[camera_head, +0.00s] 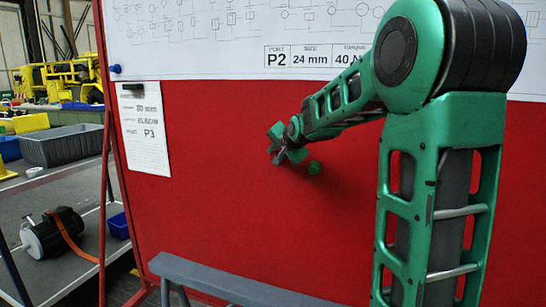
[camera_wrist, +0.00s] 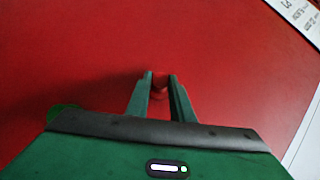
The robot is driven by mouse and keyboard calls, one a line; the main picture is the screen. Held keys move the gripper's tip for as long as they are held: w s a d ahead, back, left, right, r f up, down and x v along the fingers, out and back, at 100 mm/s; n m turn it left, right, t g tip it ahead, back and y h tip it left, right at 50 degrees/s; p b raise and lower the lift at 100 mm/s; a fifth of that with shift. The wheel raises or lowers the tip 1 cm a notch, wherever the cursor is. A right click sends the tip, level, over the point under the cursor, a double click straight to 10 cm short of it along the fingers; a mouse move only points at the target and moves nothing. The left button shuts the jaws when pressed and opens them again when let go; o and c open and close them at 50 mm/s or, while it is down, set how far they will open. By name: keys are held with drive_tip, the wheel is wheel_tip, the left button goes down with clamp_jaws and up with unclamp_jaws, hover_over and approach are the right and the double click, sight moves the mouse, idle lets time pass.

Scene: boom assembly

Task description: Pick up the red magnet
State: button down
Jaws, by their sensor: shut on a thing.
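The red magnet (camera_wrist: 160,85) is a small rounded red shape between my fingertips in the wrist view, hard to tell from the red board (camera_head: 210,215) behind it. My gripper (camera_wrist: 160,78) is shut on it, with a finger on either side. In the head view my gripper (camera_head: 276,153) is at the board, left of a green magnet (camera_head: 314,168); the red magnet cannot be made out there. Whether the magnet still touches the board cannot be told.
The green magnet also shows at the left in the wrist view (camera_wrist: 62,113). A blue magnet (camera_head: 115,68) is by the large diagram sheet (camera_head: 190,45). A P3 paper (camera_head: 145,130) hangs at the left under a black clip (camera_head: 132,87). A grey bench (camera_head: 225,280) stands below.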

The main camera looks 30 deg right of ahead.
drive_tip(key=shift+r, duration=0.15)
drive_tip(key=shift+s+a+r, duration=0.1)
drive_tip(key=shift+a+r, duration=0.05)
drive_tip(key=shift+r, duration=0.05)
wheel_tip(320, 180, up, 6)
drive_tip(key=s+a, duration=1.2)
drive_tip(key=a, duration=0.3)
drive_tip(key=shift+a+r, duration=0.15)
drive_tip(key=shift+a, duration=0.1)
